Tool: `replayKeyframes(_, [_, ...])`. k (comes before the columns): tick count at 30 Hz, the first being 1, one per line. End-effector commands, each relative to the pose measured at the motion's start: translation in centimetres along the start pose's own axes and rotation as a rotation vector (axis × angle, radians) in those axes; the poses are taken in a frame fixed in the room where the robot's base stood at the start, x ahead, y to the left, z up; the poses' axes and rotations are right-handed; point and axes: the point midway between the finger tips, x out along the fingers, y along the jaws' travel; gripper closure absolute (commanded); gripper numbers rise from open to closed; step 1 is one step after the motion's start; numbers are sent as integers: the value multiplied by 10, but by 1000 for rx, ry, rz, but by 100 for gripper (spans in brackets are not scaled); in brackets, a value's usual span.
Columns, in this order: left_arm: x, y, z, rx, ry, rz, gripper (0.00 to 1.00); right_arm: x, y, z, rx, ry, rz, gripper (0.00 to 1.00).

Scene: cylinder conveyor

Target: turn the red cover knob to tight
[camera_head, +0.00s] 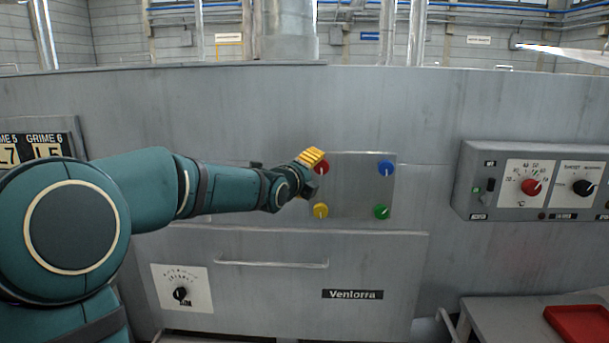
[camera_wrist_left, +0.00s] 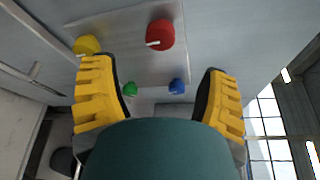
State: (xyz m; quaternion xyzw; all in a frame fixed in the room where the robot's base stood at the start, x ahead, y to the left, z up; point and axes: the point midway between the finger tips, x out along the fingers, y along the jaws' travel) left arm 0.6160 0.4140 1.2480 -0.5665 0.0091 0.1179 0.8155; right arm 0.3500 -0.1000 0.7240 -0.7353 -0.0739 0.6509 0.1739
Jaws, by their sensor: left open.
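The red cover knob (camera_head: 322,167) sits at the upper left of a square metal cover plate (camera_head: 350,185) on the grey machine front. In the head view my left gripper (camera_head: 312,158) is in front of it and hides part of it. In the left wrist view the red knob (camera_wrist_left: 160,35) lies beyond the fingertips, roughly centred across the gap, with a white pointer mark toward the left. My left gripper (camera_wrist_left: 158,70) is open, with nothing between its yellow fingers. I cannot tell its exact distance from the knob. My right gripper is not in view.
The plate also carries a blue knob (camera_head: 386,168), a yellow knob (camera_head: 320,211) and a green knob (camera_head: 382,211). A handle bar (camera_head: 270,264) runs below. A control box (camera_head: 480,185) juts out at right, above a red tray (camera_head: 578,324) on a table.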

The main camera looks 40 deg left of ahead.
Motion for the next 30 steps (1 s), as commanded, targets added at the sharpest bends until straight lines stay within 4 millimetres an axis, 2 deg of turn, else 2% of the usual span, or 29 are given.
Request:
replayKeyframes(10, [-19,-1,0,0,-1,-2,25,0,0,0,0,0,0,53])
replayKeyframes(30, [-21,0,0,1,0,0,25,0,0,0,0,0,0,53])
